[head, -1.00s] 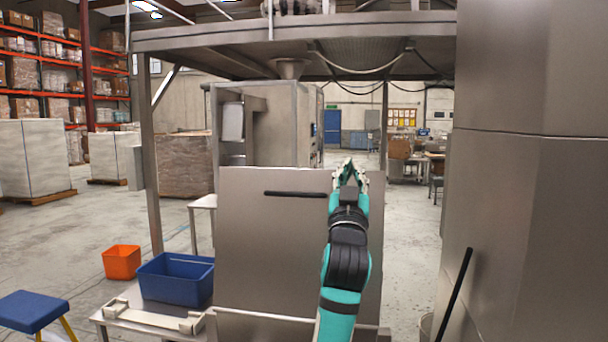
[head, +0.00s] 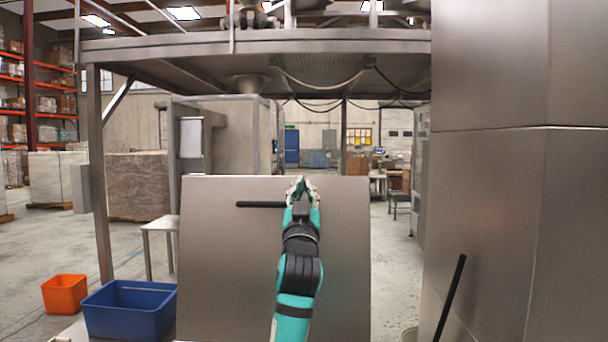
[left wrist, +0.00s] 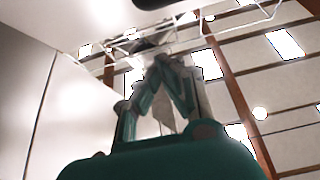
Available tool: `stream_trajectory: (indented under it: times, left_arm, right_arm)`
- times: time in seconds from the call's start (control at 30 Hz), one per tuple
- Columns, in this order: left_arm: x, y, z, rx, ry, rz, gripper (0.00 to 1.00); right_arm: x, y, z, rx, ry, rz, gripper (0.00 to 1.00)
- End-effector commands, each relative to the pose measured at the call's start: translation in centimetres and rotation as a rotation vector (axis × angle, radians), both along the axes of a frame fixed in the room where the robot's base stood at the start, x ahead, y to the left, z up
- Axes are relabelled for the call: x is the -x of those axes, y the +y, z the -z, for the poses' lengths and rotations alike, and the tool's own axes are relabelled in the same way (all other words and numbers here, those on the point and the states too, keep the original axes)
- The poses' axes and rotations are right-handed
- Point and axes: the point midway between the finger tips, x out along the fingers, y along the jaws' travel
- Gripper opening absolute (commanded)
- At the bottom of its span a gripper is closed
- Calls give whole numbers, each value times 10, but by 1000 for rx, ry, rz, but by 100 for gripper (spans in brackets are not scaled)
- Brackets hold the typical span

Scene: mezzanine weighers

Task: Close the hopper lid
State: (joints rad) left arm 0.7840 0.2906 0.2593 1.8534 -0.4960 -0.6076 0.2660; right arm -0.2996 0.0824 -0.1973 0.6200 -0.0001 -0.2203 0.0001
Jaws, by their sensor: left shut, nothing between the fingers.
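The hopper lid (head: 215,265) is a flat grey metal panel that stands raised, close to upright, in the middle of the head view. A black bar handle (head: 258,204) runs across its upper part. My left gripper (head: 300,183) is shut and empty, pointing up at the lid's top edge, at the right end of the handle. My arm hides part of the lid and perhaps the handle's right end. I cannot tell whether the gripper touches the lid. The left wrist view shows the shut fingers (left wrist: 165,75) against the ceiling. My right gripper is out of view.
A blue bin (head: 130,312) and an orange bucket (head: 65,294) stand at the lower left. A tall metal cabinet wall (head: 500,200) with a black bar fills the right side. The mezzanine platform (head: 250,48) spans overhead. Open floor shows between the lid and the cabinet.

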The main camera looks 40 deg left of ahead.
Motion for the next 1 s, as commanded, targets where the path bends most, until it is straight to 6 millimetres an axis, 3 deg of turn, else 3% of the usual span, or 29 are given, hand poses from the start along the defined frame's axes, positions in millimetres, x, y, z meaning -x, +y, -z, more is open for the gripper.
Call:
stream_trajectory:
  times: [0.03,0.2,0.4,1.0]
  left_arm:
    - [-8,7,-12,1,3,-3,0]
    - [-31,27,-29,2,3,-1,0]
    - [-52,45,-19,4,2,0,0]
    - [-61,52,-14,2,0,0,0]
  right_arm:
    - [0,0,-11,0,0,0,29]
    - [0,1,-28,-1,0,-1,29]
    - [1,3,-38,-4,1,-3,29]
    - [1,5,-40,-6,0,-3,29]
